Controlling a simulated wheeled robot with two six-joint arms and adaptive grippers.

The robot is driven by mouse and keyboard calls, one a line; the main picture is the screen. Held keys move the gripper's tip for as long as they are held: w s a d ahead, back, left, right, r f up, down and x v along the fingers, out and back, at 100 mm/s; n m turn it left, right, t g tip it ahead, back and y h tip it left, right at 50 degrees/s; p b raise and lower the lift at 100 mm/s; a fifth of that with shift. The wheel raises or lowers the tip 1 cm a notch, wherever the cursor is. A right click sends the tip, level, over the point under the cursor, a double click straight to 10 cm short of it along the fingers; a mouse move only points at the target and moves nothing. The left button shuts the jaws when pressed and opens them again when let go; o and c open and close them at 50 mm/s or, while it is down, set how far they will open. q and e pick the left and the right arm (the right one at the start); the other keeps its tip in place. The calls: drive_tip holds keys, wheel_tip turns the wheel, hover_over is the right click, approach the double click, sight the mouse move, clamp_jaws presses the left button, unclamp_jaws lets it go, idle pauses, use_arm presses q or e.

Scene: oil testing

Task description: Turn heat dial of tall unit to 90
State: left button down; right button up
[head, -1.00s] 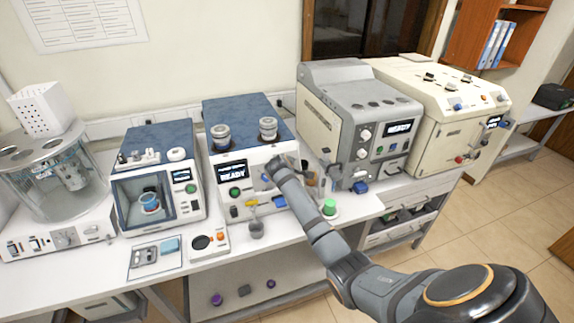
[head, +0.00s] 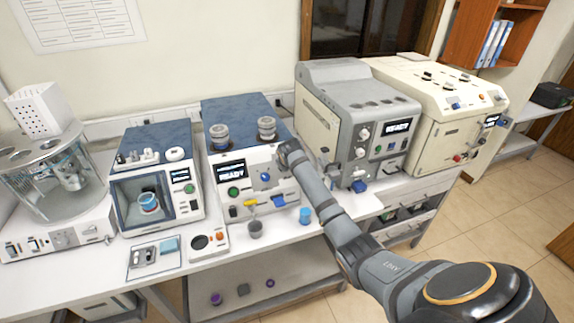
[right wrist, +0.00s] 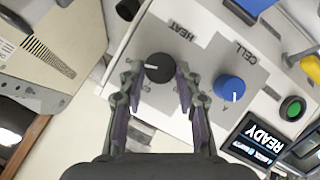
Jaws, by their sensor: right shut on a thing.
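The tall unit (head: 237,160) with a blue top and a READY display stands mid-bench in the head view. In the right wrist view its black HEAT dial (right wrist: 159,67) is on the grey front panel, left of the blue CELL dial (right wrist: 229,88). My right gripper (right wrist: 161,74) has a finger on either side of the HEAT dial and is shut on it. The dial's white mark points toward the left finger in this view. Its scale numbers are partly hidden and I cannot read the setting. In the head view my right arm covers the dial. My left gripper is not in view.
A grey unit (head: 345,120) stands close on the right and a smaller blue-topped unit (head: 157,140) on the left. A grey cup (head: 256,228) and a blue cup (head: 305,215) stand in front of the tall unit.

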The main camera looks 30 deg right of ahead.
drive_tip(key=shift+f, duration=0.1)
drive_tip(key=o, duration=1.2)
drive_tip(key=shift+c, duration=0.2)
drive_tip(key=v, duration=1.2)
